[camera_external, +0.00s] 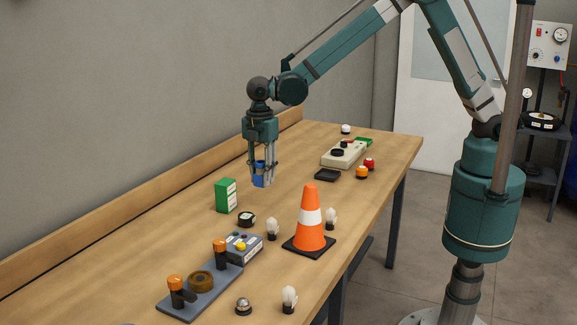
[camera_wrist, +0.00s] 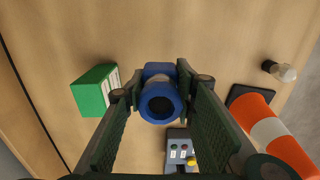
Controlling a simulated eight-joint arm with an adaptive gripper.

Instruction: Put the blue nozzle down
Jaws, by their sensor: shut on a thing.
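The blue nozzle (camera_external: 259,180) is held between the fingers of my gripper (camera_external: 263,173), above the wooden table. In the wrist view the blue nozzle (camera_wrist: 161,97) shows its round, dark opening, with a finger of my gripper (camera_wrist: 160,105) on each side. My gripper is shut on it. In the external view the fingers cover part of the nozzle. I cannot tell exactly how high it is above the table.
A green box (camera_external: 227,195) stands near the nozzle, and an orange cone (camera_external: 311,225) stands to the right. A grey button box (camera_external: 243,247) and a black tray (camera_external: 327,175) are on the wooden table (camera_external: 150,240). Bare wood lies around the nozzle.

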